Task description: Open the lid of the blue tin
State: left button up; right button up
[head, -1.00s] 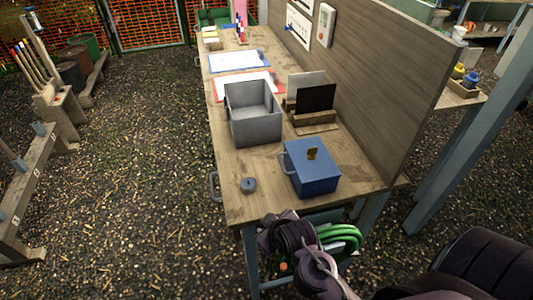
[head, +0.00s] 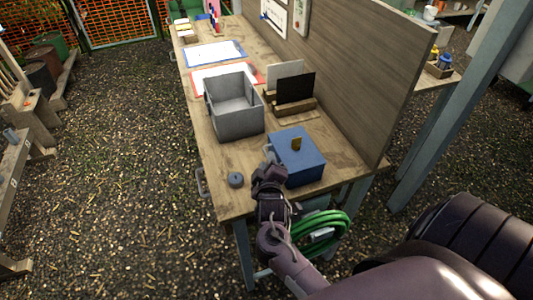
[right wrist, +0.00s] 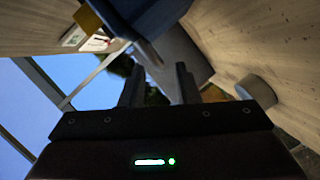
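The blue tin (head: 304,168) stands on the near end of the workbench, its lid closed, with a brass-coloured piece (head: 297,143) on top. A pale handle shows at its left side. My right gripper (head: 270,172) is just left of the tin's near left side, low by the bench top. In the right wrist view the fingers (right wrist: 157,76) are apart with nothing gripped. The tin's blue side (right wrist: 160,14) shows beyond them at the top, with a light bar at its edge. I cannot tell if the fingers touch the tin. My left gripper is out of view.
A grey disc (head: 235,179) lies left of my gripper. An open grey box (head: 238,123) stands behind it. A card holder (head: 297,107) stands behind the tin, near the upright wooden panel (head: 350,85). A green hose (head: 335,228) hangs below the bench end.

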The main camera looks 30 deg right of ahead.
aim_at(266, 154)
jog(key=x, duration=0.4)
jog(key=shift+w+f, duration=0.1)
grip_shut()
